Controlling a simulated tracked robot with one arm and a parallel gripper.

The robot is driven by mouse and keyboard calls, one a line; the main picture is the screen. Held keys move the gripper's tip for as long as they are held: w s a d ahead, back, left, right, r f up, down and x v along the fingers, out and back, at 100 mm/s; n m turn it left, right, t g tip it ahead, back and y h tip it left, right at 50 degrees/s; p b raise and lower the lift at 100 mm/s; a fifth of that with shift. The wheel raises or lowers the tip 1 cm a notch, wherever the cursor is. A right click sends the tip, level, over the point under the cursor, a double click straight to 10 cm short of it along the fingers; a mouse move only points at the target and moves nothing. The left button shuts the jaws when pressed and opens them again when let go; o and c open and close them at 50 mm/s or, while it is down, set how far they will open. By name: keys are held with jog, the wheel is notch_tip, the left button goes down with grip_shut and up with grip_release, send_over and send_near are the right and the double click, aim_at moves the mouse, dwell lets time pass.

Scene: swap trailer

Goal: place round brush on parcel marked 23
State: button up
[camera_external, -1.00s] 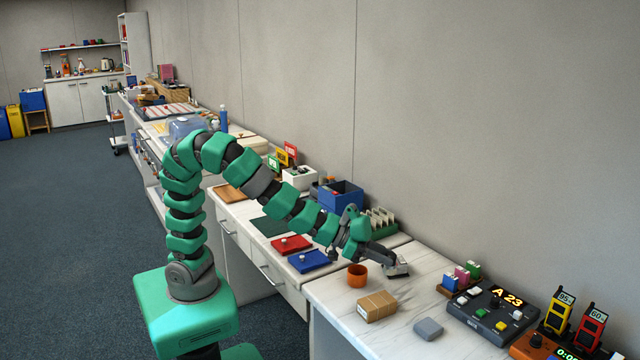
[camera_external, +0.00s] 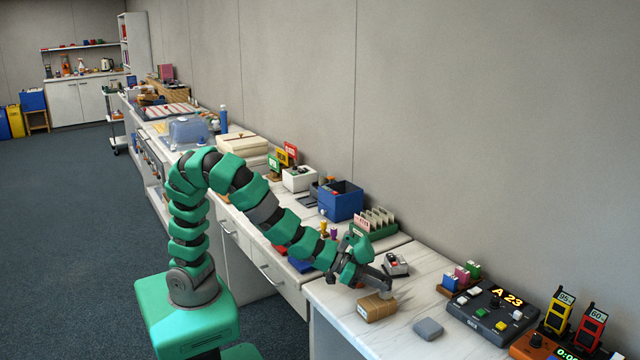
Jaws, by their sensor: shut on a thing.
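My gripper (camera_external: 386,288) is low over the far right part of a brown cardboard parcel (camera_external: 374,310) on the white marble-look worktop. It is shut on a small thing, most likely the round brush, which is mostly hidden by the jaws. I cannot tell whether the held thing touches the parcel. The parcel lies flat, and its marking is too small to read. No other round brush can be made out.
A small white and dark device (camera_external: 396,264) stands just behind my gripper. A grey block (camera_external: 428,328) lies right of the parcel. A console (camera_external: 492,308) showing "A 23" stands farther right.

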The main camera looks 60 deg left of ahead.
jog(key=shift+f, duration=0.1)
jog(key=o, duration=1)
jog(key=shift+c, duration=0.2)
jog(key=b+v, duration=0.4)
jog(key=v, duration=0.8)
jog(key=shift+b, duration=0.4)
